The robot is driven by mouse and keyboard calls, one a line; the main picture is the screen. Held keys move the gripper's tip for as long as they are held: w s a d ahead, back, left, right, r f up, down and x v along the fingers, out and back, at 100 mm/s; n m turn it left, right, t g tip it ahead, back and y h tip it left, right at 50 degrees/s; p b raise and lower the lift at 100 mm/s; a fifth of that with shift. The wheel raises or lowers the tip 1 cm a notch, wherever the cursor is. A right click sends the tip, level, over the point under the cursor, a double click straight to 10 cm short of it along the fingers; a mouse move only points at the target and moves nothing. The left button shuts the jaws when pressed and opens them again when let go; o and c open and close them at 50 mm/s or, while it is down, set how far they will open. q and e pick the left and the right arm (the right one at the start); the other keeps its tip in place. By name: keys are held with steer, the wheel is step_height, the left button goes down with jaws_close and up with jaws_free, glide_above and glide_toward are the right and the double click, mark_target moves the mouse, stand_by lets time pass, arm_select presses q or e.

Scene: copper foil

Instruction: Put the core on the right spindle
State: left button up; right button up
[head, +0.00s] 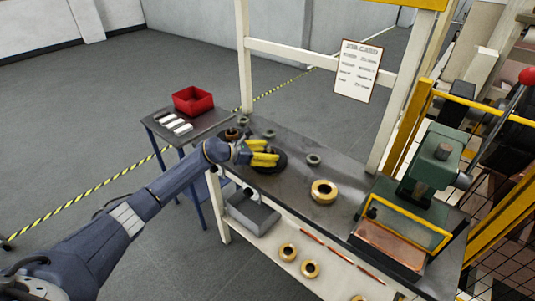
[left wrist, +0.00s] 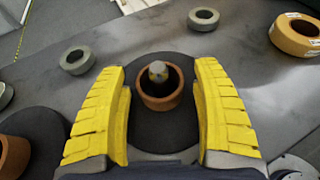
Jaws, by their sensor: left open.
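My left gripper (head: 263,153) is open over the dark round base (head: 280,166) of a spindle on the bench. In the left wrist view its yellow fingers (left wrist: 163,115) stand on both sides of a brown core (left wrist: 160,101), with gaps between fingers and core. The core is around the grey rounded tip of the spindle (left wrist: 158,71), above the dark disc (left wrist: 163,133); how low it sits I cannot tell. Another brown core (left wrist: 12,156) is at the left edge, by a second dark disc (left wrist: 42,135). The right gripper is not in view.
Grey rings (left wrist: 78,62) (left wrist: 203,19) and a gold roll (head: 324,191) lie on the bench nearby. A green press (head: 436,165) stands at the right end. A side table (head: 210,122) holds a red bin (head: 193,100). A grey bin (head: 252,213) is below the bench top.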

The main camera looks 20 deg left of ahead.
arm_select(q)
steer(key=v, duration=1.2)
steer(key=shift+r, duration=0.1)
